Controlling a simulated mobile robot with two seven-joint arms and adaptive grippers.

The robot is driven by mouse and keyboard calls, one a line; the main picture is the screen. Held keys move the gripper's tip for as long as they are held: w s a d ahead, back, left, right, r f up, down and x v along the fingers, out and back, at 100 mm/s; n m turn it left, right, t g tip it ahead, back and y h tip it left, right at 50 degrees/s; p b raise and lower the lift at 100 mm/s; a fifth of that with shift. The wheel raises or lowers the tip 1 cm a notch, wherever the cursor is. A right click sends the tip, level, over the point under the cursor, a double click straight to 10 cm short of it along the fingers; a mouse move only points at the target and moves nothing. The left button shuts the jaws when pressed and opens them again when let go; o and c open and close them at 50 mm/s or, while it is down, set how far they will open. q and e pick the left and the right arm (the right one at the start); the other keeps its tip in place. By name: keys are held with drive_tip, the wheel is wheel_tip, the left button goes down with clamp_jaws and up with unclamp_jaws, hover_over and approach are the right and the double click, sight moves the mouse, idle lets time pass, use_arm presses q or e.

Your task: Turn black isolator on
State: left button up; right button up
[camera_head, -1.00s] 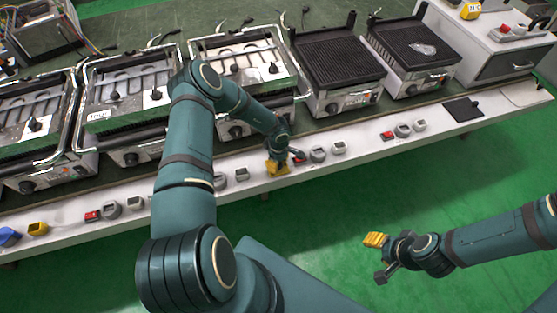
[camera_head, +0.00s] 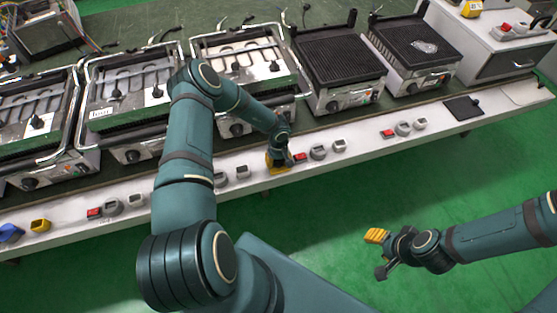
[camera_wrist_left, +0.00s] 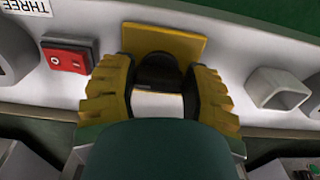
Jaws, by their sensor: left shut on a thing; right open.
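The black isolator knob (camera_wrist_left: 158,72) sits on a yellow plate (camera_wrist_left: 180,45) on the white bench front in the left wrist view. My left gripper (camera_wrist_left: 160,85) has its yellow fingers on both sides of the knob and is shut on it. In the head view the left gripper (camera_head: 277,164) is at the bench edge and hides most of the isolator. My right gripper (camera_head: 378,256) is open and empty above the green floor, away from the bench.
A red switch box (camera_wrist_left: 68,55) is left of the isolator in the wrist view, and a grey socket (camera_wrist_left: 277,88) is to its right. Several grills (camera_head: 335,65) stand behind on the bench. More switches (camera_head: 403,129) line the bench front.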

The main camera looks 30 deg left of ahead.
sight(279, 161)
idle(0.5)
use_arm(q)
drive_tip(key=o, duration=1.2)
wheel_tip(279, 161, up, 12)
drive_tip(key=shift+d, duration=0.1)
